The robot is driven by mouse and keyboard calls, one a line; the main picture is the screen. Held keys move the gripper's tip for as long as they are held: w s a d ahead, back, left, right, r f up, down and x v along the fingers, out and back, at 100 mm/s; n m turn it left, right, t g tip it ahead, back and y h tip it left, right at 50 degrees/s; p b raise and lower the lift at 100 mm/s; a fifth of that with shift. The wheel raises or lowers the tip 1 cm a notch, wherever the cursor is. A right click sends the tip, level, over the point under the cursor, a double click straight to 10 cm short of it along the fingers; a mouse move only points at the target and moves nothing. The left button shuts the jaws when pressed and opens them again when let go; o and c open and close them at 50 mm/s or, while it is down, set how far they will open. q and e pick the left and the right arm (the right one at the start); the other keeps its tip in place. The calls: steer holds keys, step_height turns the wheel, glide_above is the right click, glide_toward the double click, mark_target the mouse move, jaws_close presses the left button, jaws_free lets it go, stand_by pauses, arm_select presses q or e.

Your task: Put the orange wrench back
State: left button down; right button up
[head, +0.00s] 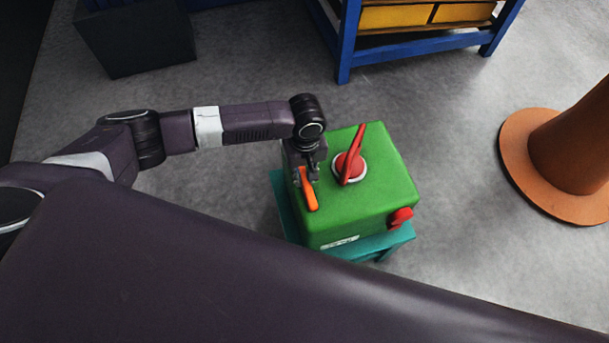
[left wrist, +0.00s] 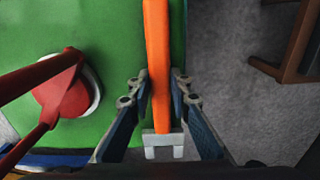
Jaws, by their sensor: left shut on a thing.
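The orange wrench (head: 309,194) is between the fingers of my left gripper (head: 305,172), over the left edge of a green box (head: 378,187). In the left wrist view, its orange handle (left wrist: 158,55) runs between the two fingers of the left gripper (left wrist: 157,95), and its grey open-ended jaw points to the bottom of the picture. The fingers are shut on the handle. I cannot tell whether the wrench touches the box top. My right gripper is not in view.
A red lever on a round base (head: 350,166) rises from the box top, close to the gripper. A red knob (head: 400,218) is on the box side. The box sits on a teal stand (head: 374,248). A brown flanged post (head: 565,150), blue rack (head: 420,48) and dark bin (head: 140,40) stand apart.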

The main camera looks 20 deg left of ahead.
mark_target(305, 178)
arm_select(q)
steer(key=c, duration=1.8)
jaws_free()
steer(key=shift+o, duration=0.2)
step_height(305, 178, up, 12)
steer(key=shift+r, duration=0.1)
